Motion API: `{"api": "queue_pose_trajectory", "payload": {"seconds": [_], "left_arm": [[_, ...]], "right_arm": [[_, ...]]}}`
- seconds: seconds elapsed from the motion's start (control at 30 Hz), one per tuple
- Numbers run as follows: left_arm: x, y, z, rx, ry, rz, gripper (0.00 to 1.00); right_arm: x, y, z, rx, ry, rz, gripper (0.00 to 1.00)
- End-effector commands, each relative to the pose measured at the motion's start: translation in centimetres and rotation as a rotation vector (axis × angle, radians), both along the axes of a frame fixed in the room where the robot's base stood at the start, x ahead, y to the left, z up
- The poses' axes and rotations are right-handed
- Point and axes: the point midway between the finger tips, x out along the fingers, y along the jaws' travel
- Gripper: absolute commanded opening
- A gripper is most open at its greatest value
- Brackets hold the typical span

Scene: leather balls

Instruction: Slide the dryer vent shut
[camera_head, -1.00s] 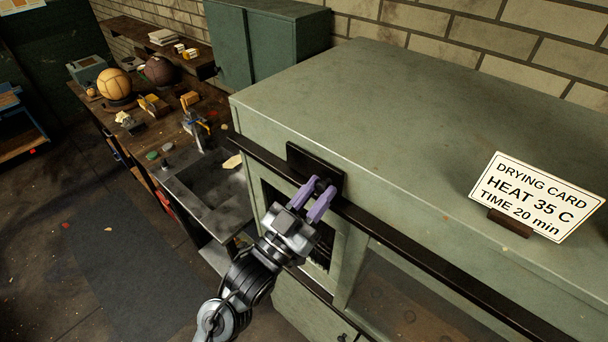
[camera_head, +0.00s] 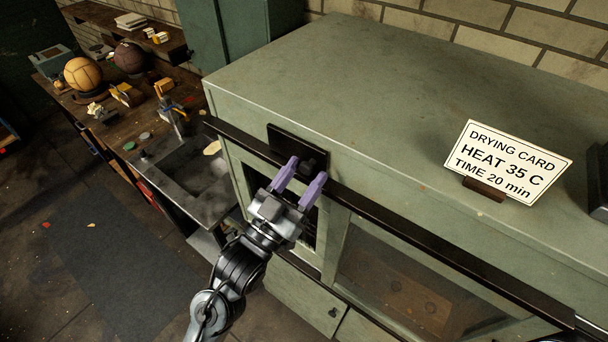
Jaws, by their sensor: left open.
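The dryer (camera_head: 400,95) is a large green metal cabinet with a dark rail along its upper front edge. The vent's slide is a black plate (camera_head: 284,137) with a dark knob (camera_head: 309,164), at the rail near the dryer's left end. A dark opening (camera_head: 256,183) shows in the front below the plate, partly hidden by my gripper. My left gripper (camera_head: 304,170) has purple fingers. It is open and empty, with its fingertips just in front of the knob; I cannot tell whether they touch it. My right gripper is not in view.
A drying card (camera_head: 508,160) stands on the dryer top, with a dark object (camera_head: 600,180) at the right edge. A workbench at left holds a tan ball (camera_head: 83,73), a dark ball (camera_head: 130,58) and tools. A sink (camera_head: 190,180) adjoins the dryer.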

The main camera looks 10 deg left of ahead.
Motion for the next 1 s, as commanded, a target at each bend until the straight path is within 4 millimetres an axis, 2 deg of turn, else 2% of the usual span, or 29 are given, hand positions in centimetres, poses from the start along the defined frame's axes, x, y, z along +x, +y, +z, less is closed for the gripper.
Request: {"api": "queue_pose_trajectory", "payload": {"seconds": [0.6, 0.8, 1.0], "left_arm": [[-7.7, 3.2, -3.8, 0.002, 0.001, -0.001, 0.54], [-8.8, 3.6, -4.1, 0.001, 0.002, -0.002, 0.54], [-8.9, 3.7, -4.0, 0.001, 0.001, -0.002, 0.54]], "right_arm": [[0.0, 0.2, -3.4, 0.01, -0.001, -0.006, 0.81], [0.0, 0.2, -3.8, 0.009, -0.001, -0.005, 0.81], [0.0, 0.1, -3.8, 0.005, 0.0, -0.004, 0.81]]}}
